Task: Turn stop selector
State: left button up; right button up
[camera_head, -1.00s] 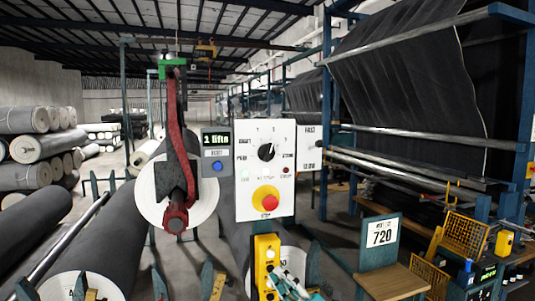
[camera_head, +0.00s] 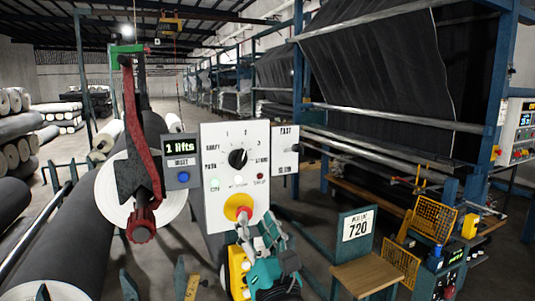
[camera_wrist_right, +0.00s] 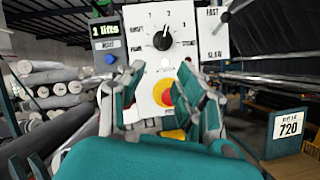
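A white control panel (camera_head: 222,135) carries a black selector knob (camera_head: 238,159) with a pale pointer aimed up and slightly right, amid the labels 1, 2, 3. My right gripper (camera_head: 259,234), teal and grey, is just below and in front of this button. In the right wrist view its fingers (camera_wrist_right: 162,106) are spread apart and empty, with the red button (camera_wrist_right: 168,97) between them in the picture; contact cannot be told. My left gripper is not in view.
A display reading "1 lifts" (camera_head: 181,148) with a blue button is left of the panel. A red arm (camera_head: 136,130) and a large grey roll (camera_head: 75,240) stand farther left. A "720" sign (camera_head: 357,227) and wooden seat (camera_head: 366,276) are at right.

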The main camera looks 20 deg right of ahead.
jog(key=p, duration=0.6)
send_near(241, 164)
jog(key=shift+h, duration=0.4)
jog(key=x, duration=0.7)
jog(key=shift+w+a+r, duration=0.15)
jog(key=shift+w+r, duration=0.1)
jog(key=shift+w, duration=0.05)
jog(key=shift+w+r, duration=0.1)
jog(key=shift+w, duration=0.4)
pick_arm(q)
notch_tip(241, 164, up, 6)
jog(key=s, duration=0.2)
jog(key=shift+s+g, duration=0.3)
pick_arm(e)
jog(key=shift+w, duration=0.1)
jog(key=shift+c, duration=0.4)
grip_shut()
